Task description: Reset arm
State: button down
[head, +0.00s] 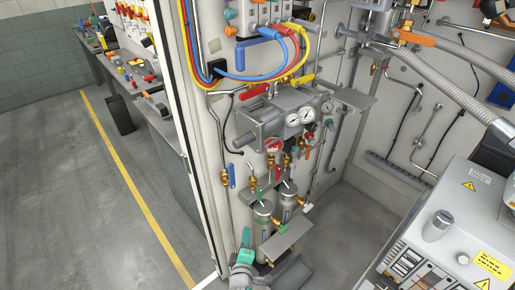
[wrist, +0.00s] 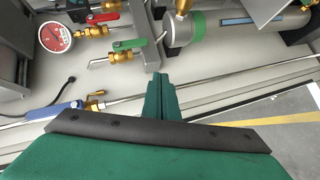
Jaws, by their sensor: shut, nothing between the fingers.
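My gripper has green fingers (wrist: 160,84) that are shut together and empty in the wrist view. In the head view my gripper (head: 246,238) is at the bottom centre, in front of the lower left of the pump panel, beside the grey cylinders (head: 263,214). In the wrist view a green-handled valve (wrist: 128,44) and a grey cylinder with a green band (wrist: 182,32) lie just beyond the fingertips, apart from them as far as I can tell.
A red gauge (wrist: 54,38) and a blue-handled valve (wrist: 68,107) are close by on the left in the wrist view. In the head view a grey machine (head: 448,225) stands at the right and a workbench (head: 150,112) at the left. The floor (head: 75,215) at left is clear.

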jog(key=s+d+m, duration=0.2)
jog(key=s+m, duration=0.2)
jog(key=s, duration=0.8)
jog(key=s+d+m, duration=0.2)
jog(key=s+m, duration=0.1)
jog(key=s, duration=0.8)
jog(key=s+d+r+m, duration=0.1)
jog(key=s+r+m, duration=0.3)
jog(key=s, duration=0.4)
jog(key=s+d+r+m, duration=0.2)
jog(key=s+r+m, duration=0.2)
jog(key=s, duration=0.5)
notch_tip(320, 180, up, 2)
jog(key=shift+r, duration=0.2)
jog(key=shift+s, duration=0.1)
